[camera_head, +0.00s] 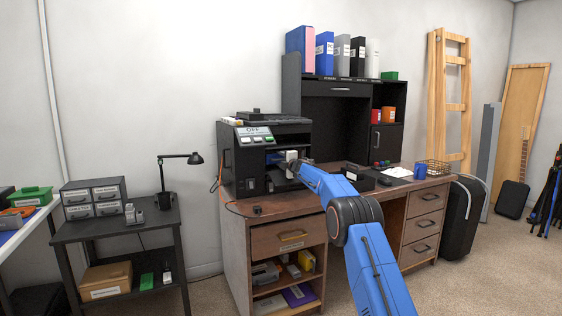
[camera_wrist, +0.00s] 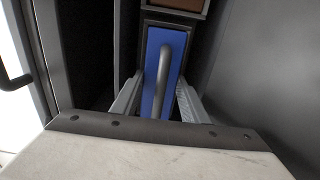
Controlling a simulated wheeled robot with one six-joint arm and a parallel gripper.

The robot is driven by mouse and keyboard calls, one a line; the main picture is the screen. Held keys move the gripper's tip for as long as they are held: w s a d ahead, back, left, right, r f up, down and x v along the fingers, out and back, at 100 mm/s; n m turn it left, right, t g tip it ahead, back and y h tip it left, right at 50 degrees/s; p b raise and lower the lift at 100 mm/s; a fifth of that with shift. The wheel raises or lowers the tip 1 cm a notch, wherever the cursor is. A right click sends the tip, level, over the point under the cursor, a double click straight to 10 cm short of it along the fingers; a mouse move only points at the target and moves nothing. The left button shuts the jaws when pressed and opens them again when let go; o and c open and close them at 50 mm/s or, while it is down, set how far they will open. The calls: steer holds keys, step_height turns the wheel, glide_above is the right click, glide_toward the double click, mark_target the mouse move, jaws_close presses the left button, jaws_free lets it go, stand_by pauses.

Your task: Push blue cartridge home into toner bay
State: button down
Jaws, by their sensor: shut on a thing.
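The blue cartridge (camera_wrist: 176,48) shows in the wrist view as a blue panel with a grey curved handle (camera_wrist: 163,80), inside a dark bay. My gripper (camera_wrist: 160,100) has a finger on each side of the handle and is shut on the cartridge. In the head view my gripper (camera_head: 292,163) is at the front of the black printer (camera_head: 243,160), on the desk's left end. A small bit of blue (camera_head: 273,158) shows in the printer's opening beside my gripper. The depth of the cartridge in the bay cannot be told.
The printer stands on a wooden desk (camera_head: 287,205) with a black hutch (camera_head: 345,93) behind. Its display reads OFF. A brown-faced part (camera_wrist: 178,4) sits above the cartridge. Dark walls stand close on both sides of my gripper. A dark side table (camera_head: 120,220) is at left.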

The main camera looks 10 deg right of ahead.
steer(key=shift+s+r, duration=0.15)
steer(key=shift+s, duration=0.05)
steer(key=shift+s+d, duration=0.15)
steer(key=shift+s, duration=0.15)
steer(key=shift+w+a, duration=0.2)
steer(key=shift+w, duration=0.35)
stand_by(1.4)
steer(key=shift+s, duration=0.15)
steer(key=shift+s+d, duration=0.2)
steer(key=shift+s, duration=0.2)
